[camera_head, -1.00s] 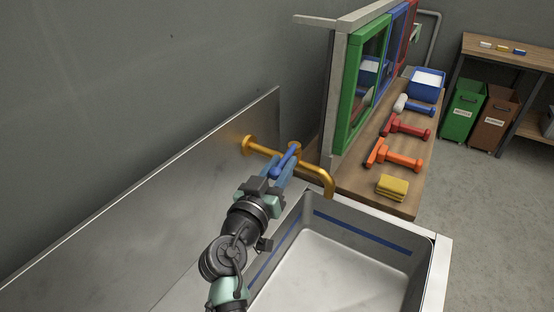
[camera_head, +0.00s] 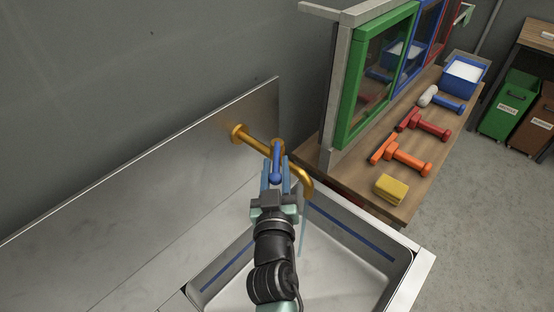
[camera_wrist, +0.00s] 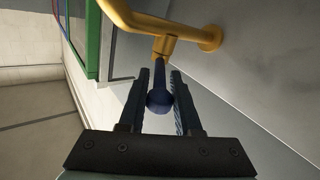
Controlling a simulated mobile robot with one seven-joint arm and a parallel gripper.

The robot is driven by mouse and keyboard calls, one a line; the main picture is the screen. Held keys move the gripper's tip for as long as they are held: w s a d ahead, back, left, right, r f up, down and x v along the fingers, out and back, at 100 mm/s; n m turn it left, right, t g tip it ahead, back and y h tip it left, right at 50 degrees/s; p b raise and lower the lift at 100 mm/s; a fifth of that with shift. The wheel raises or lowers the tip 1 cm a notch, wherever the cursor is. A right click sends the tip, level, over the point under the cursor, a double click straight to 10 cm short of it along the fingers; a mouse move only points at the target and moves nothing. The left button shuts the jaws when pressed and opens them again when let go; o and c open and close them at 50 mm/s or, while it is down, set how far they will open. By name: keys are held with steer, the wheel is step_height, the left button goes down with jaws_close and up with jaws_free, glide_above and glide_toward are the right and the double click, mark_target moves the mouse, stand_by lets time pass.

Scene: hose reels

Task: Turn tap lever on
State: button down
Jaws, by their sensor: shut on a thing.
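The tap (camera_head: 258,142) is a brass-coloured pipe coming out of the steel backsplash and bending down over the sink. Its blue lever (camera_head: 276,165) points toward me from the tap body. My gripper (camera_head: 277,178) is shut on the lever, with one finger on each side. In the wrist view the lever's round blue end (camera_wrist: 159,101) sits between my gripper's fingers (camera_wrist: 163,95). The brass pipe (camera_wrist: 150,25) shows above it. A thin bluish stream of water (camera_head: 303,232) falls from the spout into the sink (camera_head: 345,270).
A wooden bench (camera_head: 408,205) to the right holds a yellow sponge (camera_head: 391,189), an orange tool (camera_head: 405,157), a red tool (camera_head: 428,125) and a blue bin (camera_head: 462,82). A green-framed window panel (camera_head: 350,90) stands behind the sink's right end. The steel backsplash (camera_head: 130,210) is on the left.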

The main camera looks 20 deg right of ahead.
steer(key=shift+d, duration=0.15)
steer(key=c, duration=0.8)
jaws_free()
steer(key=shift+c, duration=0.2)
steer(key=b+v, duration=0.4)
steer(key=v, duration=0.9)
steer(key=shift+w+r, duration=0.1)
